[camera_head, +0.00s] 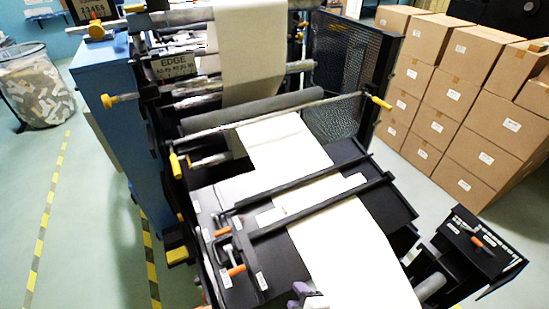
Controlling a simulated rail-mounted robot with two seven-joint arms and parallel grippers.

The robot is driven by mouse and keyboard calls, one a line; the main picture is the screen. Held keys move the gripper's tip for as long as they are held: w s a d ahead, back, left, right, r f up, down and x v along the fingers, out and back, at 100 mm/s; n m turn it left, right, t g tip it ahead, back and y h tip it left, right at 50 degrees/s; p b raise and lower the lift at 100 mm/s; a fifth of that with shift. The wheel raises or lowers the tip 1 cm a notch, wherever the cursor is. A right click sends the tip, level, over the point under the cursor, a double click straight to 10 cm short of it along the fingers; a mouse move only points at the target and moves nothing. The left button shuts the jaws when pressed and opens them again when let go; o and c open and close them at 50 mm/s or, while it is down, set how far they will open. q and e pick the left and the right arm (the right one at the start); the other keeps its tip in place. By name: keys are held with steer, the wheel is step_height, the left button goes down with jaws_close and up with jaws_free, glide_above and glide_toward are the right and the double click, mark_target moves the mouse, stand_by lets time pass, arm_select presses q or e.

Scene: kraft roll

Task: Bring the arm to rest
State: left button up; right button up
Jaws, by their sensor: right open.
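My right gripper (307,291) shows at the bottom edge, as a small purple and white part over the web near the front of the machine. It is open, and nothing shows between its fingers. Most of it and its arm are cut off by the frame. My left gripper is not in view. The pale paper web (285,143) runs down from the upper rollers and across the black table (215,203). Two dark bars (300,187) cross over the web, with a pale strip (312,199) lying between them.
Stacked cardboard boxes (462,85) stand at the right. A black tool holder (475,250) with an orange-handled tool is at the lower right. Orange-handled clamps (237,270) sit on the table's left. A wire bin (35,85) stands far left. Floor is clear at left.

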steer(key=s+d+r+m+g+h, duration=0.2)
steer(key=s+d+r+m+h, duration=0.15)
steer(key=d+r+m, duration=0.55)
steer(key=s+d+f+m+g+h, duration=0.1)
steer(key=s+d+f+m+g, duration=0.2)
steer(key=s+f, duration=0.5)
steer(key=s+d+f+m+g, duration=0.2)
steer(key=s+d+f+m, duration=0.15)
steer(key=s, duration=0.75)
step_height(320, 180, up, 19)
steer(key=p, duration=2)
steer(key=shift+w, duration=0.35)
steer(key=shift+f, duration=0.1)
